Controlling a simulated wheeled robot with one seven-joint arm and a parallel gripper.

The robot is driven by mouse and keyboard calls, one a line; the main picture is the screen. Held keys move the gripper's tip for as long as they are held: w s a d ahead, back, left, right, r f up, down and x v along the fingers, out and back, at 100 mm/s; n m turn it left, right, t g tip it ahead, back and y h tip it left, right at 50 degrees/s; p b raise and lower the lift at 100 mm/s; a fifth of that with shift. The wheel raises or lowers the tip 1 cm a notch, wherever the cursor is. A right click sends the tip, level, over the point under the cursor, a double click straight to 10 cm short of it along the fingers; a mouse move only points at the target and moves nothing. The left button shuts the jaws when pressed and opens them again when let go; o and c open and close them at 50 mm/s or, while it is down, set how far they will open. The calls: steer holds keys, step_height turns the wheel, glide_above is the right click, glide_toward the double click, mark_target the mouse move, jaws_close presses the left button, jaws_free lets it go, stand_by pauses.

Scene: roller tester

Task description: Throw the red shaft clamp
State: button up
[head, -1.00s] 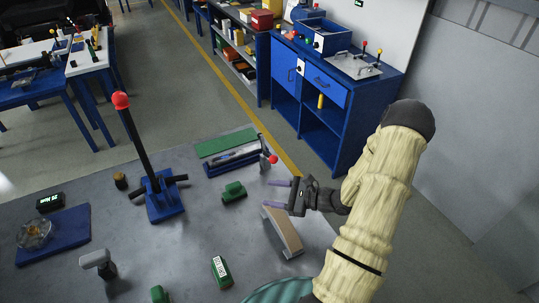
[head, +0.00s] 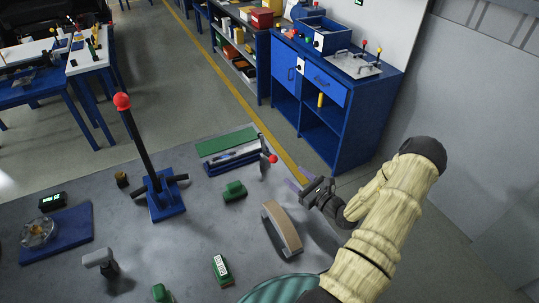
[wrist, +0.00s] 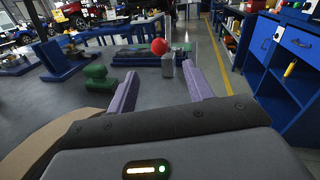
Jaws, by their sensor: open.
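A small red ball knob (head: 273,158) sits on a short lever at the right end of a blue fixture (head: 232,161) at the table's far edge. The knob also shows in the wrist view (wrist: 159,46), between my fingers and beyond their tips, beside a grey block (wrist: 168,66). My gripper (head: 297,182) is open and empty, right of and nearer than the knob, not touching it. Its two purple fingers point toward the fixture in the wrist view. A second red ball (head: 122,101) tops a tall black lever on a blue base at left.
A tan curved piece (head: 282,229) stands on the table just left of my gripper. A green block (head: 234,190) lies near the fixture. Green-topped pieces, a grey-headed tool (head: 101,262) and a blue plate (head: 55,238) are also there. A blue cabinet (head: 335,110) stands beyond.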

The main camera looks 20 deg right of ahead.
mark_target(269, 157)
steer(key=p+x, duration=0.3)
steer(key=x, duration=1.1)
steer(key=shift+w+a+p, duration=0.1)
steer(key=shift+w+p, duration=0.2)
jaws_close()
